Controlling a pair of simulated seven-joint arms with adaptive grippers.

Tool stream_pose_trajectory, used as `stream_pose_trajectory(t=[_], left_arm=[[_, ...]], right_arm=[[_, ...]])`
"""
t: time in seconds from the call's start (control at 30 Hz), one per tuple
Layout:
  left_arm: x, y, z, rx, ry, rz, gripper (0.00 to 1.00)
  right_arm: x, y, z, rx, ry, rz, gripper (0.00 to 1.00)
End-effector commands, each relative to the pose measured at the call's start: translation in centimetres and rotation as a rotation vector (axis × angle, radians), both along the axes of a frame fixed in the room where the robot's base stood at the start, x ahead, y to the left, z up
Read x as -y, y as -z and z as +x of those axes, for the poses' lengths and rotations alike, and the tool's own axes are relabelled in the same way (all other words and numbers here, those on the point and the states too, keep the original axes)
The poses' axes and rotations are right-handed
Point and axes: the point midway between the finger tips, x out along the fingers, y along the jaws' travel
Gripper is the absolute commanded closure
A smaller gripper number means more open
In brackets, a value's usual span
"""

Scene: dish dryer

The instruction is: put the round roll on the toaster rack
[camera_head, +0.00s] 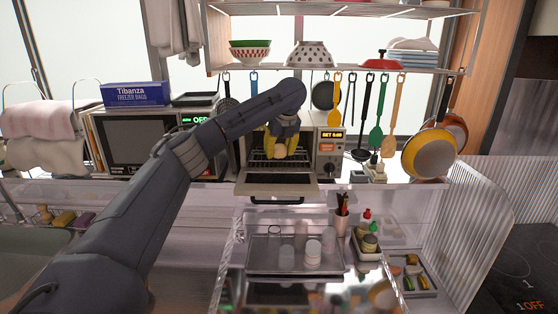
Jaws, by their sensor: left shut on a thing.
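The toaster oven (328,166) stands on the back ledge with its door (275,189) folded down open. Its wire rack (262,157) shows behind the opening. My left arm reaches in from the left, and my left gripper (281,147), with yellow fingers, is at the oven's mouth, in front of the rack. It is shut on the round roll (279,153), a small pale tan shape low between the fingers. The fingers hide part of the roll, and I cannot tell whether it touches the rack. My right gripper is not in view.
A microwave (138,143) stands left of the oven. Hanging utensils (377,120) and pans (429,153) are to the right, under a shelf (340,68) of bowls.

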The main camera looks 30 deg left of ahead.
Motion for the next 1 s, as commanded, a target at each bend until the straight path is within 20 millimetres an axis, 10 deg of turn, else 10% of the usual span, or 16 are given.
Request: stream_pose_trajectory(t=[0.87, 0.9, 1.0], left_arm=[[0.0, 3.9, 0.0, 0.000, 0.001, 0.000, 0.79], [0.0, 3.8, 0.0, 0.000, 0.001, 0.001, 0.46], [0.0, 3.8, 0.0, 0.000, 0.001, 0.001, 0.35]], right_arm=[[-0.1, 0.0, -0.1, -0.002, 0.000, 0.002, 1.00], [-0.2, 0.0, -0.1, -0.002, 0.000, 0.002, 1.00], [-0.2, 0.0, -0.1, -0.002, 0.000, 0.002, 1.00]])
